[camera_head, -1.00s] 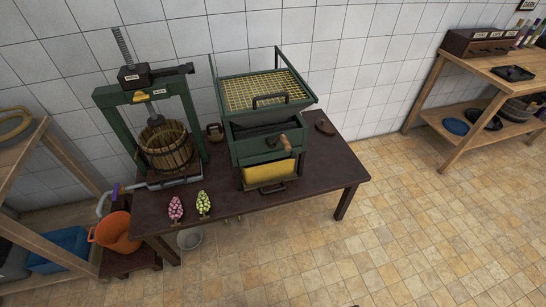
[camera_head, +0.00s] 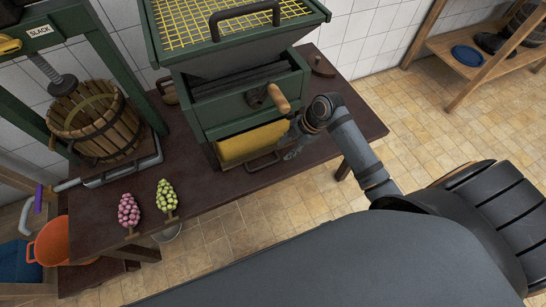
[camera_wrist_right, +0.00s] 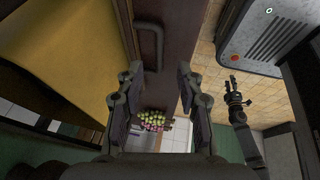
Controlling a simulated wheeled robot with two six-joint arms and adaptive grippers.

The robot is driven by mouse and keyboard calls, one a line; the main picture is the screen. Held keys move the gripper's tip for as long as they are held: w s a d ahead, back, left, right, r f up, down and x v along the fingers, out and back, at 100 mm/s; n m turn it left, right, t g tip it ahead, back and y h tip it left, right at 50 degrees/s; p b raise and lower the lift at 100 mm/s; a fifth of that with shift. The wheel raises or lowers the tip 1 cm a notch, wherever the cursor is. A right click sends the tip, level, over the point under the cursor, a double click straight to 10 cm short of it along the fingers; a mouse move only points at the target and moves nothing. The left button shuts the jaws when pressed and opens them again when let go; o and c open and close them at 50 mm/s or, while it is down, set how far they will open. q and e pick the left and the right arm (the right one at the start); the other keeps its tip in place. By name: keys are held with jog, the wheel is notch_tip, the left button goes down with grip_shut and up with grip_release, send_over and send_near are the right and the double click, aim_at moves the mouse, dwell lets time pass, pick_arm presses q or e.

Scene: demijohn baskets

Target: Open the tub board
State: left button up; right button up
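The green crusher (camera_head: 250,100) stands on the dark table, with a yellow tub front (camera_head: 250,145) low on it. A dark bar handle (camera_head: 262,163) sits just below the yellow part; I cannot make out the board's outline. My right gripper (camera_head: 290,145) is beside the yellow part's right end, partly hidden by its own wrist. In the right wrist view the right gripper (camera_wrist_right: 155,90) is open and empty, with the handle (camera_wrist_right: 150,42) ahead between its fingers, apart from them. The yellow surface (camera_wrist_right: 60,60) is at left. My left gripper (camera_wrist_right: 236,85) shows small there.
A crank with a wooden grip (camera_head: 278,98) sticks out above my right gripper. Pink grapes (camera_head: 129,211) and green grapes (camera_head: 167,196) lie on the table (camera_head: 215,195) at left. A press with a wooden basket (camera_head: 97,120) stands farther left. An orange bucket (camera_head: 55,243) is below.

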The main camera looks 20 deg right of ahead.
aim_at(273, 162)
jog(key=b+x, duration=0.1)
jog(key=x, duration=0.8)
pick_arm(q)
jog(key=shift+w+f, duration=0.35)
jog(key=shift+w, duration=0.25)
jog(key=shift+w+f, duration=0.3)
jog(key=shift+w, duration=0.25)
pick_arm(e)
grip_shut()
